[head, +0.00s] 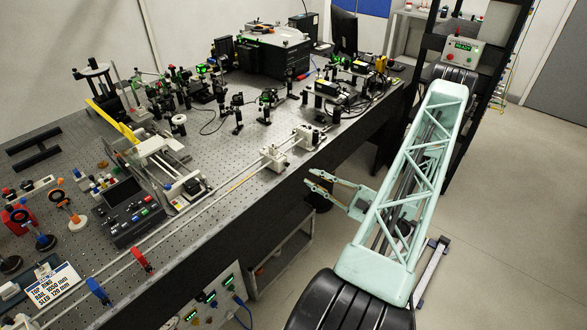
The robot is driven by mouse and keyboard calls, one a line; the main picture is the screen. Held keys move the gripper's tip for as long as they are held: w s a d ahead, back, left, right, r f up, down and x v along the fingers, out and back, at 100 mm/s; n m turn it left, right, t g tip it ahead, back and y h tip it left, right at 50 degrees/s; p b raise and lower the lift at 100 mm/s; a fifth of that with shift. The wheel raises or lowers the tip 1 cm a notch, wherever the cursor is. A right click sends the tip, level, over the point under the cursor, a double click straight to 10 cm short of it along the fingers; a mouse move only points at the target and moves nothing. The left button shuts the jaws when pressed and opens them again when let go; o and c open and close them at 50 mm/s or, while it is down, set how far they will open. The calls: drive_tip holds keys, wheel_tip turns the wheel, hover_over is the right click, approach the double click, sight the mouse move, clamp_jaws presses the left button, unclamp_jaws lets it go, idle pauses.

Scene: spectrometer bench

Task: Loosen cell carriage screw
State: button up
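A long rail (210,200) runs along the bench's front edge. Two white carriages sit on it: a nearer one (272,158) and a farther one (304,138), slightly right of it. I cannot tell which is the cell carriage, and the screw is too small to make out. My gripper (310,177) is mint green, with two fingers spread apart and nothing between them. It is out over the aisle side, just off the bench's front edge, right of and below the nearer carriage in the picture, touching neither carriage.
The optical bench (225,165) is crowded with posts and mounts. A red clamp (141,259) and a blue clamp (97,290) sit on the rail's near part. A control panel (128,208) stands behind it. A rack (462,50) stands back right.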

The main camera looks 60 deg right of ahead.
sight(286, 164)
drive_tip(key=shift+x, duration=4.2)
drive_tip(key=shift+f, duration=0.1)
drive_tip(key=shift+c, duration=0.3)
clamp_jaws()
